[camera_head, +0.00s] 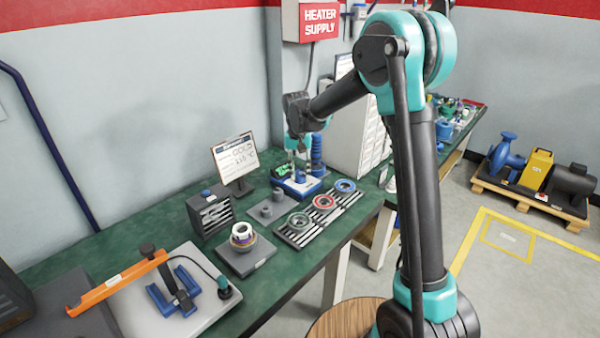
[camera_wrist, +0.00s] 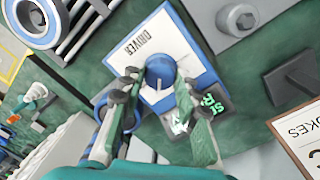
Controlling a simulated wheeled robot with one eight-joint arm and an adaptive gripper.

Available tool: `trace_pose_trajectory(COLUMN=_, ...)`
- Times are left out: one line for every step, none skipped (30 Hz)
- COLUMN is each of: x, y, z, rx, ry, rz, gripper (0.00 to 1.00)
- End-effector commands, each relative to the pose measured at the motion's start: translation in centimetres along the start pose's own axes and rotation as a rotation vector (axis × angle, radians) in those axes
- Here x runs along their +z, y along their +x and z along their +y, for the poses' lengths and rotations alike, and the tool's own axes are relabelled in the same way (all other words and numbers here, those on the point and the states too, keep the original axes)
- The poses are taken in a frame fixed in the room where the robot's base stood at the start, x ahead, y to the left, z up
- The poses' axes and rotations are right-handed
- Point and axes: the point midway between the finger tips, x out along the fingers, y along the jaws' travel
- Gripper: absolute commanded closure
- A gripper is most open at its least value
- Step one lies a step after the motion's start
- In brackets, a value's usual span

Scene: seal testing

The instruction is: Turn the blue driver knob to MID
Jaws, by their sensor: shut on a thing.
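The driver (camera_head: 307,190) is a blue and white box on the green bench, below my gripper in the head view. In the wrist view the driver (camera_wrist: 160,42) shows its white top with the word DRIVER. Its round blue knob (camera_wrist: 160,68) sits between my two fingertips. My gripper (camera_wrist: 159,77) is shut on the knob, with one finger on each side; in the head view my gripper (camera_head: 299,170) comes down from above. A dark display with green characters (camera_wrist: 212,103) is partly covered by a finger. The knob's pointer and the MID mark cannot be made out.
A rack with coloured ring seals (camera_head: 323,203) stands in front of the driver. A grey block with a peg (camera_head: 265,211) is at its left, and a sign on a stand (camera_head: 235,160) behind that. A blue cylindrical thing (camera_head: 317,153) stands close behind my gripper.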

Motion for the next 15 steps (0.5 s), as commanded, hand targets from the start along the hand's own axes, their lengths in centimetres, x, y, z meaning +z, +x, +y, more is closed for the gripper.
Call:
trace_pose_trajectory(x=-0.04, y=-0.03, z=-0.03, rx=-0.001, ry=0.0, rz=0.001, gripper=0.98)
trace_pose_trajectory(x=-0.04, y=-0.03, z=-0.03, rx=-0.001, ry=0.0, rz=0.001, gripper=0.98)
trace_pose_trajectory(x=-0.03, y=-0.02, z=-0.03, rx=-0.001, ry=-0.001, rz=0.001, gripper=0.64)
trace_pose_trajectory(x=-0.03, y=-0.02, z=-0.03, rx=-0.001, ry=-0.001, rz=0.001, gripper=0.6)
trace_pose_trajectory(x=-0.03, y=-0.02, z=-0.03, rx=0.0, ry=-0.001, rz=0.001, gripper=0.56)
trace_pose_trajectory(x=-0.02, y=-0.02, z=-0.02, rx=0.0, ry=-0.001, rz=0.001, gripper=0.52)
trace_pose_trajectory(x=-0.02, y=-0.02, z=-0.02, rx=0.0, ry=-0.001, rz=0.0, gripper=0.48)
trace_pose_trajectory(x=-0.02, y=-0.02, z=-0.02, rx=0.0, ry=-0.001, rz=0.0, gripper=0.48)
trace_pose_trajectory(x=-0.02, y=-0.01, z=-0.02, rx=0.0, ry=-0.001, rz=0.0, gripper=0.48)
trace_pose_trajectory(x=-0.02, y=-0.01, z=-0.02, rx=0.0, ry=-0.001, rz=0.0, gripper=0.48)
trace_pose_trajectory(x=-0.02, y=-0.01, z=-0.02, rx=0.0, ry=-0.001, rz=0.0, gripper=0.48)
trace_pose_trajectory(x=-0.01, y=-0.01, z=-0.01, rx=0.0, ry=-0.001, rz=0.0, gripper=0.48)
trace_pose_trajectory(x=-0.01, y=-0.01, z=-0.01, rx=0.0, ry=-0.001, rz=0.0, gripper=0.48)
trace_pose_trajectory(x=-0.01, y=-0.01, z=-0.01, rx=0.0, ry=-0.001, rz=0.0, gripper=0.48)
trace_pose_trajectory(x=-0.01, y=-0.04, z=-0.01, rx=0.0, ry=-0.001, rz=0.0, gripper=0.48)
